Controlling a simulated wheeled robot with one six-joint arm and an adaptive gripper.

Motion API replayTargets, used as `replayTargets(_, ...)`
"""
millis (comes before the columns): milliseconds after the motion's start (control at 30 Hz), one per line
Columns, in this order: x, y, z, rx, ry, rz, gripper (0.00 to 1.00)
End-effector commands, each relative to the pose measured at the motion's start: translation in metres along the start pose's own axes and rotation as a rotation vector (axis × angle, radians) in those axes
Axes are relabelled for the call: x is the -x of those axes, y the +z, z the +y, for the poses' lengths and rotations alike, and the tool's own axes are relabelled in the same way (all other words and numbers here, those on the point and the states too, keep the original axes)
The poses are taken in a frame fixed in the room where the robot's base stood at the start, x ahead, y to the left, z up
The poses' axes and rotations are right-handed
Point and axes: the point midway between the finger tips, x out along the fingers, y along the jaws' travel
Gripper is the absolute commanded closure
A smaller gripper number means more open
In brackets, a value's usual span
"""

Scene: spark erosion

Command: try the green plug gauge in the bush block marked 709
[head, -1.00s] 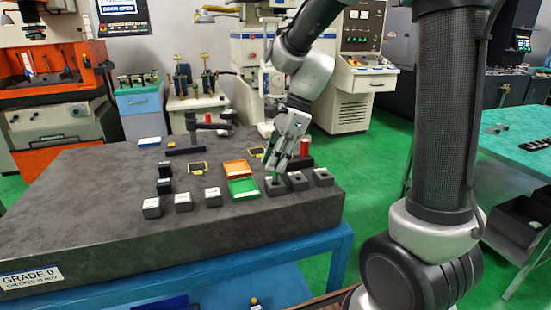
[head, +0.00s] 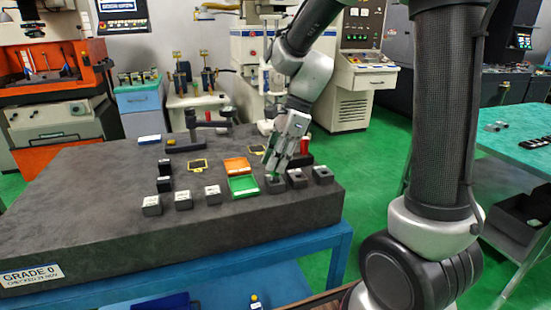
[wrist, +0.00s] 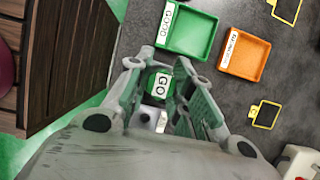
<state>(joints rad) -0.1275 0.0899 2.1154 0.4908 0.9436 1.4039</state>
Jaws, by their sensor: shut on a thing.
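My gripper (head: 275,168) is shut on the green plug gauge (wrist: 160,84), whose green body reads "GO" in the wrist view. In the head view a sliver of green (head: 274,177) shows at the fingertips. The gauge is directly over a dark bush block (head: 276,187), the leftmost of three at the table's right front. I cannot tell whether its pin is inside the bore or just above it. Two more dark blocks (head: 297,179) (head: 322,175) stand to its right. The block numbers are too small to read, so I cannot tell which is 709.
A green tray (head: 243,188) marked GOOD and an orange tray (head: 236,166) lie left of the gripper. Several labelled blocks (head: 183,200) stand further left. A red cylinder (head: 305,146) stands behind the gripper. The table's front left is clear.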

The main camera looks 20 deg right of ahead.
Motion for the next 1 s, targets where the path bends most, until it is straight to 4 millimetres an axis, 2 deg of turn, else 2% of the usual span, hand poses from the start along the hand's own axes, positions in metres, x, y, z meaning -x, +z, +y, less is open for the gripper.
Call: replayTargets(1000,-0.011,-0.005,0.0,0.0,0.0,0.0,1.0)
